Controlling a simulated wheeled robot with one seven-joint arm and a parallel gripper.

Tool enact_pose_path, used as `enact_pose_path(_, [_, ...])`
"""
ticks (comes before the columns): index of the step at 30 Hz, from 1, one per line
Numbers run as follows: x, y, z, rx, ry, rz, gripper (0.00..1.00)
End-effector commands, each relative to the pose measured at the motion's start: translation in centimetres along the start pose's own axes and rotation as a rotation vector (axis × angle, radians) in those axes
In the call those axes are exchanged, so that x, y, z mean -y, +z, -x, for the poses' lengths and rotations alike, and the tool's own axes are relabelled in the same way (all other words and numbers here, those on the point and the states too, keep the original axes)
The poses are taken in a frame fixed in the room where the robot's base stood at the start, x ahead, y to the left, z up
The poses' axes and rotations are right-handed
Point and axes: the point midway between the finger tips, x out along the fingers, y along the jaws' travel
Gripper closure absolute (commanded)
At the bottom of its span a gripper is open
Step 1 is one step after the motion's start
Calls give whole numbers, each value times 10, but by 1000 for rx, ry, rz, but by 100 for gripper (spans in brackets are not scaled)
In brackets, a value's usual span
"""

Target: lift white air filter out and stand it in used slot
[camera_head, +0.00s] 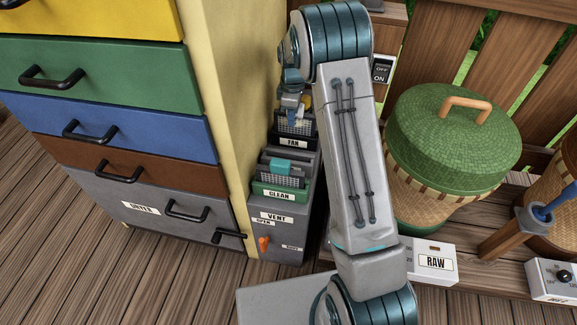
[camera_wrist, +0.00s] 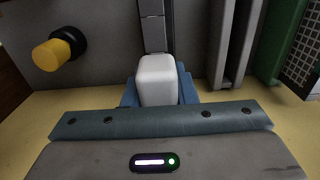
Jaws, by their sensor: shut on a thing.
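My gripper's blue fingers (camera_wrist: 158,98) are shut on a smooth white block (camera_wrist: 158,76), which looks like the grip of the white air filter. The rest of the filter is hidden, so I cannot tell how far it stands in or out of a slot. In the head view my gripper (camera_head: 291,98) is at the far end of the arm, above the box labelled FAN (camera_head: 296,142), and partly hidden by my arm. No label reading used is legible.
A teal-handled filter (camera_head: 281,167) stands in the box labelled CLEAN (camera_head: 274,193), nearer than FAN. The VENT box (camera_head: 275,240) has an orange lever (camera_head: 263,243). A drawer cabinet (camera_head: 232,110) stands close left. A yellow knob (camera_wrist: 52,54) shows in the wrist view.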

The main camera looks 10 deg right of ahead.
Motion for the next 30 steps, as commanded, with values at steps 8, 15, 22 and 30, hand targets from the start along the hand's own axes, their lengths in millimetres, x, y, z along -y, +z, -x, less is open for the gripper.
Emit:
enact_pose_path(8, [0,0,17,0,1,0,100])
enact_pose_path(15, [0,0,28,0,1,0,100])
enact_pose_path(22, [0,0,40,0,1,1,100])
enact_pose_path(30, [0,0,53,0,0,1,100])
